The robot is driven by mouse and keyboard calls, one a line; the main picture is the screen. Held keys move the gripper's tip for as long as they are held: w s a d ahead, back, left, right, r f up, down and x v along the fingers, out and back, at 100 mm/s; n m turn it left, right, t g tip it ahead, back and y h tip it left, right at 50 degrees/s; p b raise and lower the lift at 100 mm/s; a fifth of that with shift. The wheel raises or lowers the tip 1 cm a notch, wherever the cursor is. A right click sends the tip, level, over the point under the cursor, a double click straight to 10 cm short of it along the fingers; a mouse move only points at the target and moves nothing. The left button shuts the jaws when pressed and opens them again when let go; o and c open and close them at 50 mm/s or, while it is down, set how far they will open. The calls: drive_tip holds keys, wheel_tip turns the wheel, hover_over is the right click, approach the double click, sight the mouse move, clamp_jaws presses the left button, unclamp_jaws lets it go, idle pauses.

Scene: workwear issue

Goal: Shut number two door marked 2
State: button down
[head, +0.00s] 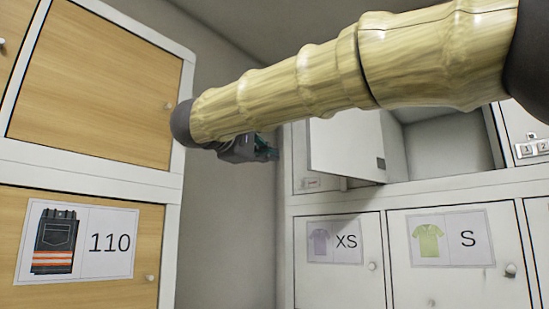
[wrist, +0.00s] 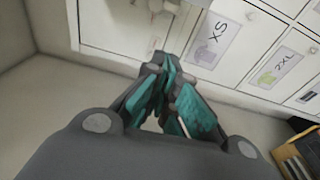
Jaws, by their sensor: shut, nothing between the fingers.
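A white cabinet door (head: 345,145) stands swung open in the upper row, left of an open, empty-looking compartment (head: 447,145). A dark patch sits near its free edge; I cannot read a number on it. A small plate with the digits 1 and 2 (head: 532,149) is on the white front at the far right. My gripper (head: 268,154) is shut and empty, left of the open door and apart from it in the picture. In the wrist view the fingertips (wrist: 168,68) are together in front of the white cabinet fronts.
Below are shut white doors labelled XS (head: 335,243) and S (head: 440,238). A wooden-fronted cabinet with a 110 label (head: 108,243) stands at left. A 2XL label (wrist: 280,66) and a dark and yellow object (wrist: 300,155) show in the wrist view. Grey wall lies between the cabinets.

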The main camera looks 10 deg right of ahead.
drive_tip(key=w+d+p, duration=0.3)
drive_tip(key=d+p, duration=0.5)
drive_tip(key=shift+w, duration=0.2)
idle(0.4)
drive_tip(key=shift+s, duration=0.1)
